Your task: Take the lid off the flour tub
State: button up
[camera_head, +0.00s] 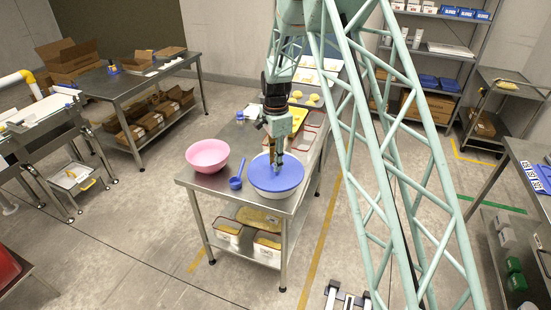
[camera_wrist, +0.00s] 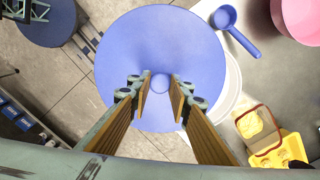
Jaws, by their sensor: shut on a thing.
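The flour tub's round blue lid (camera_head: 268,178) is over the white tub (camera_head: 272,196) at the right front of the steel table; it also fills the middle of the wrist view (camera_wrist: 150,45). My gripper (camera_head: 278,160) points down at the lid's centre. In the wrist view its two fingers (camera_wrist: 160,88) are shut on the small blue knob (camera_wrist: 161,82). The tub's white rim (camera_wrist: 236,85) shows as a crescent past the lid's right side, so the lid looks offset from it. The lid hides the tub's inside. How high it is above the rim is unclear.
A pink bowl (camera_head: 207,156) and a blue scoop (camera_head: 236,183) lie left of the tub on the steel table (camera_head: 203,185). Yellow items (camera_wrist: 278,150) show at the lower right of the wrist view. Bins (camera_head: 228,232) stand on the shelf below. Floor is open right of the table.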

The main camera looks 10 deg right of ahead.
aim_at(275, 183)
jog(key=shift+s+a+r+b, duration=0.15)
jog(key=shift+s+a, duration=0.1)
jog(key=shift+s, duration=0.95)
jog(key=shift+s+a+r+b, duration=0.15)
jog(key=shift+s+a, duration=0.15)
jog(key=shift+s, duration=0.9)
jog(key=shift+s+a+r+b, duration=0.15)
jog(key=shift+s+a, duration=0.1)
jog(key=shift+s, duration=0.95)
jog(key=shift+s+f, duration=0.1)
jog(key=shift+f, duration=0.1)
